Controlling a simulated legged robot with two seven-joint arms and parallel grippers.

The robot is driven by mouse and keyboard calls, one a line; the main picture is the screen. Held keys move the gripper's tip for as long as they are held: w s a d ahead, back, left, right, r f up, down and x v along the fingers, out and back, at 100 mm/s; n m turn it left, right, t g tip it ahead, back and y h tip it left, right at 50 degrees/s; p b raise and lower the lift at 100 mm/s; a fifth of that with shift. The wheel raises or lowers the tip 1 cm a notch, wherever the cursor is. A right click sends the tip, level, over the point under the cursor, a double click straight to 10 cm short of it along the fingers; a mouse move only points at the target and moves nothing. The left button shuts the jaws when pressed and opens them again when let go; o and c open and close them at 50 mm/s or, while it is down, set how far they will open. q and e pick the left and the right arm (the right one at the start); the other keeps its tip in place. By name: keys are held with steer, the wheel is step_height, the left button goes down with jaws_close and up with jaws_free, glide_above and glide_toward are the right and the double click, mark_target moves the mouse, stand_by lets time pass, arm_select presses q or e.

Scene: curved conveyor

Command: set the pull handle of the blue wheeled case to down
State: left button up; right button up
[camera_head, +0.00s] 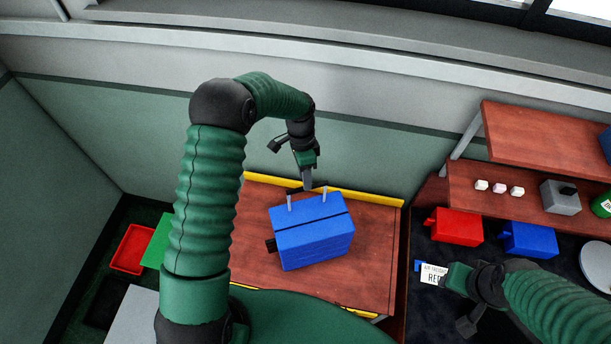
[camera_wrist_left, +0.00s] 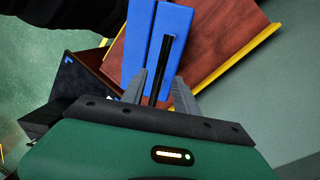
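The blue wheeled case (camera_head: 312,245) lies on the brown wooden table, with a dark seam along it. Its pull handle (camera_head: 324,194) stands up on two pale rods with a dark crossbar on top. My left gripper (camera_head: 306,184) is pointing down at the crossbar from above. In the left wrist view its two grey fingers (camera_wrist_left: 160,76) are apart, with the dark bar (camera_wrist_left: 164,60) between them and gaps at both sides. Below lies the blue case (camera_wrist_left: 140,35). My right gripper (camera_head: 455,278) is at the lower right; its fingertips are unclear.
The wooden table (camera_head: 373,255) has a yellow rail (camera_head: 350,193) at the back. A wooden shelf (camera_head: 475,185) stands behind. A red tray (camera_head: 131,250) is at left.

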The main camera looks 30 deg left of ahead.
arm_select(q)
steer(key=shift+s+f, duration=0.2)
steer(key=shift+f, duration=0.95)
steer(key=shift+d, duration=0.1)
jaws_close()
stand_by(0.4)
